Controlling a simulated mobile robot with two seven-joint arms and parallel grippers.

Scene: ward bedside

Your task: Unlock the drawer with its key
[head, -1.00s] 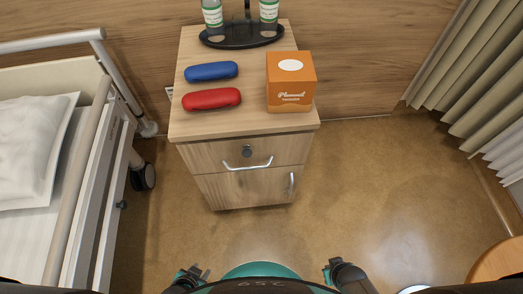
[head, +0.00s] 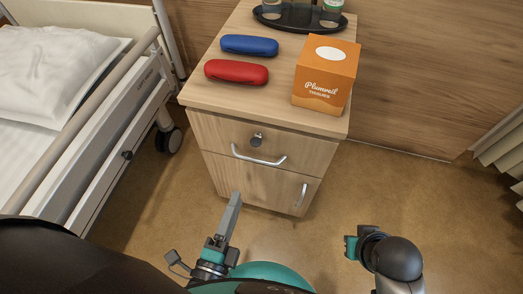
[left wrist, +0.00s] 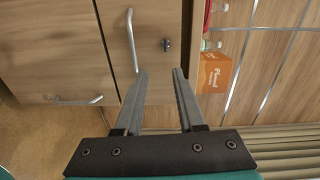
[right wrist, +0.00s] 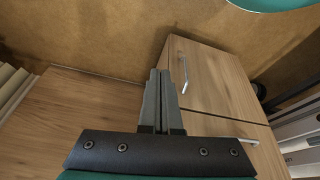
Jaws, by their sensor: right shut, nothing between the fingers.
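The bedside cabinet's top drawer (head: 225,133) appears closed, with a silver bar handle (head: 259,157). A small round grey lock (head: 257,139) sits above the handle; I cannot tell whether a key is in it. The lock also shows in the left wrist view (left wrist: 166,45), ahead of my left gripper (left wrist: 160,75), whose fingers are apart and empty. In the head view my left gripper (head: 236,197) is low in front of the cabinet, below the drawer. My right gripper (right wrist: 159,75) is shut and empty, and in the head view it is right of the cabinet.
On the cabinet top lie a blue case (head: 249,45) and a red case (head: 236,72), beside an orange tissue box (head: 325,75). A black tray (head: 297,18) with bottles stands behind. A lower door (head: 260,182) has its own handle. A bed (head: 75,110) is at left; floor at right is clear.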

